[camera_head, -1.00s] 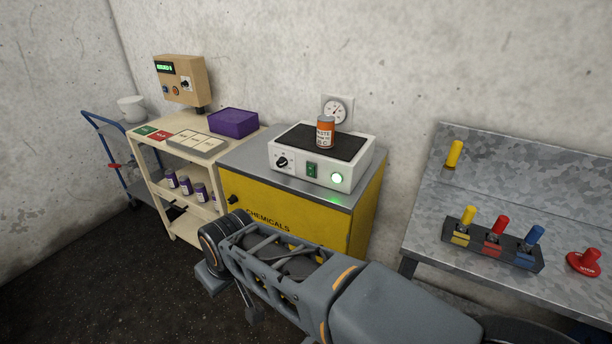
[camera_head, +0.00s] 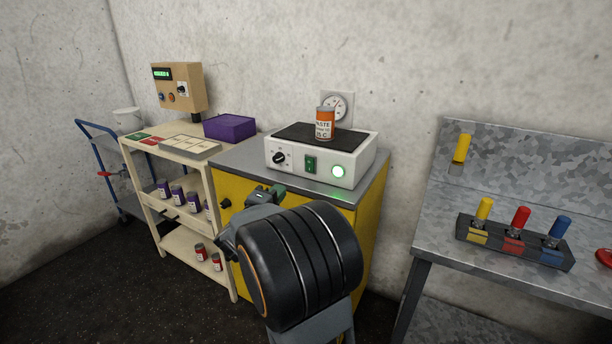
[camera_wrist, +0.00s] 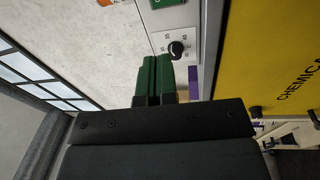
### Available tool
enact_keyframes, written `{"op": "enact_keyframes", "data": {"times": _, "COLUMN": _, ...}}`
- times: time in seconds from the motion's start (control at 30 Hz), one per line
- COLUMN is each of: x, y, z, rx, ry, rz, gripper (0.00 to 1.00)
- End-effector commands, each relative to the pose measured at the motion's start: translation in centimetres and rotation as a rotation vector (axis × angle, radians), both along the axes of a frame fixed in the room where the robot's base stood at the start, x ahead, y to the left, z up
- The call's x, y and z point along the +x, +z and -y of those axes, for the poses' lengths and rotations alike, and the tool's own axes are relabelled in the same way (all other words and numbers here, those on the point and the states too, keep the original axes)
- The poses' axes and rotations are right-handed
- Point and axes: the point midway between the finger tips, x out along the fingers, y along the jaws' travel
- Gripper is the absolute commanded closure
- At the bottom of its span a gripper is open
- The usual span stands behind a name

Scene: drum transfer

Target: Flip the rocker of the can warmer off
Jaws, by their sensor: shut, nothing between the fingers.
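The can warmer (camera_head: 362,160) is a white box with a dark top plate on the yellow cabinet. Its green rocker (camera_head: 311,164) sits on the front between a black knob (camera_head: 279,158) and a lit green lamp (camera_head: 338,171). An orange and white can (camera_head: 325,124) stands upright on the plate. My gripper (camera_head: 277,190) is shut and empty, in front of and below the warmer's front, apart from the rocker. In the wrist view its green fingers (camera_wrist: 157,60) are together near the knob (camera_wrist: 176,50); the rocker (camera_wrist: 168,3) is cut off at the top edge.
The yellow cabinet (camera_head: 372,225) stands under the warmer. A beige shelf cart (camera_head: 150,190) with a purple box (camera_head: 230,127) and a control box (camera_head: 180,88) is at the left. A metal bench (camera_head: 440,235) with a yellow, red and blue handle block (camera_head: 512,242) is at the right.

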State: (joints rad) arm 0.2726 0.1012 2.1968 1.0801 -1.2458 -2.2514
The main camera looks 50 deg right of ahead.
Motion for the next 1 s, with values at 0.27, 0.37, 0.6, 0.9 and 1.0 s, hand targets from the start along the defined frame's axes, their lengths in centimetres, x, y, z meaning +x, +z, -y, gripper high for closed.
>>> {"op": "enact_keyframes", "data": {"times": 0.27, "x": -0.8, "y": -0.2, "z": 0.5, "rx": -0.031, "ry": -0.065, "rz": -0.041, "gripper": 1.0}}
{"op": "enact_keyframes", "data": {"times": 0.37, "x": -0.8, "y": -0.2, "z": 0.5, "rx": -0.031, "ry": -0.063, "rz": -0.04, "gripper": 1.0}}
{"op": "enact_keyframes", "data": {"times": 0.6, "x": -0.6, "y": -0.2, "z": 1.2, "rx": -0.029, "ry": -0.064, "rz": -0.039, "gripper": 1.0}}
{"op": "enact_keyframes", "data": {"times": 0.9, "x": 0.5, "y": 0.4, "z": 6.1, "rx": -0.03, "ry": -0.065, "rz": -0.037, "gripper": 1.0}}
{"op": "enact_keyframes", "data": {"times": 1.0, "x": 1.0, "y": 0.7, "z": 7.9, "rx": -0.03, "ry": -0.065, "rz": -0.038, "gripper": 1.0}}
